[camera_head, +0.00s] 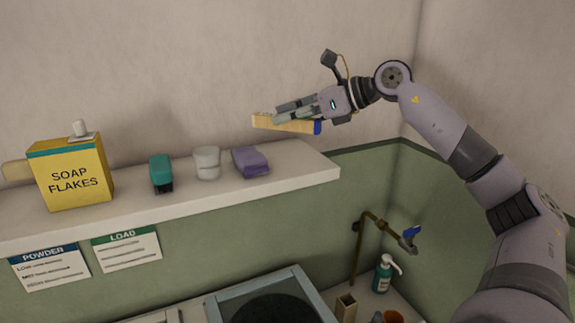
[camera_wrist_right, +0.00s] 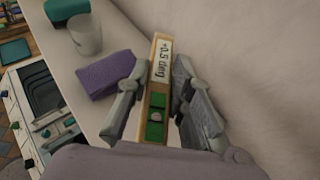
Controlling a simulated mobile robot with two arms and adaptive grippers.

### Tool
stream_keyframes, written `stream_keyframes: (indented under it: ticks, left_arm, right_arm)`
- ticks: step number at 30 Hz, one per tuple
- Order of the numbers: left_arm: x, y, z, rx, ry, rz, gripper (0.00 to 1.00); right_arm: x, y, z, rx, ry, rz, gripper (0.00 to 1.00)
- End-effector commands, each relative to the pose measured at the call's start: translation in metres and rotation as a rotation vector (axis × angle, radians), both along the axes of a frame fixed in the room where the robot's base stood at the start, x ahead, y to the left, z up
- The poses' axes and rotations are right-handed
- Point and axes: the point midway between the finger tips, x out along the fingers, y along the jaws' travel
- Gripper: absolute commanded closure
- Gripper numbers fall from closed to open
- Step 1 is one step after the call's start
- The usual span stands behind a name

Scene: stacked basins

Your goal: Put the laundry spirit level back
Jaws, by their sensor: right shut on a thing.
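The spirit level (camera_head: 264,122) is a pale yellow bar with a blue end, held above the right part of the wall shelf (camera_head: 290,172). My right gripper (camera_head: 284,111) is shut around it. In the right wrist view the level (camera_wrist_right: 158,98) shows a "+0.5 deg" label and a green patch with a small round pale spot. It lies between the two fingers of the right gripper (camera_wrist_right: 154,88), its far end beyond them. The head view shows it clear of the shelf top, near the back wall. My left gripper is not in view.
On the shelf stand a SOAP FLAKES box (camera_head: 72,178), a teal item (camera_head: 161,170), a whitish cup (camera_head: 207,162) and a purple block (camera_head: 250,161). The shelf's right end is bare. Below are a tap (camera_head: 408,240), a pump bottle (camera_head: 384,275) and a basin (camera_head: 262,285).

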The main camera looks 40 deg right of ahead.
Motion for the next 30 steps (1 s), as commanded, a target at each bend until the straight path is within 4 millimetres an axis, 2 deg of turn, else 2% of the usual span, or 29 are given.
stream_keyframes:
  ticks: [1,3,6,9,12,17,30]
  left_arm:
    - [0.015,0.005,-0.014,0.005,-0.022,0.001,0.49]
    - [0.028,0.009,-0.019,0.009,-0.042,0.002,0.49]
    - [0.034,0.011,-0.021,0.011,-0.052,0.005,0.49]
    - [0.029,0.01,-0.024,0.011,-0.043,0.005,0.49]
    - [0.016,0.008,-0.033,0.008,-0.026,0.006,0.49]
    - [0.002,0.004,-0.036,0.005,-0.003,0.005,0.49]
    - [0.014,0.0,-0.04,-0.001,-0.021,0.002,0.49]
  right_arm:
    - [0.0,0.0,-0.017,0.0,0.001,0.0,1.0]
    - [0.0,0.0,-0.024,0.0,0.0,0.0,1.0]
    - [0.0,0.001,-0.031,0.001,-0.001,0.001,1.0]
    - [0.0,0.0,-0.035,0.0,-0.002,0.0,1.0]
    - [0.0,0.0,-0.049,0.003,0.001,0.0,1.0]
    - [0.0,0.001,-0.067,0.004,0.0,0.002,1.0]
    - [0.0,-0.001,-0.074,-0.001,-0.002,-0.001,1.0]
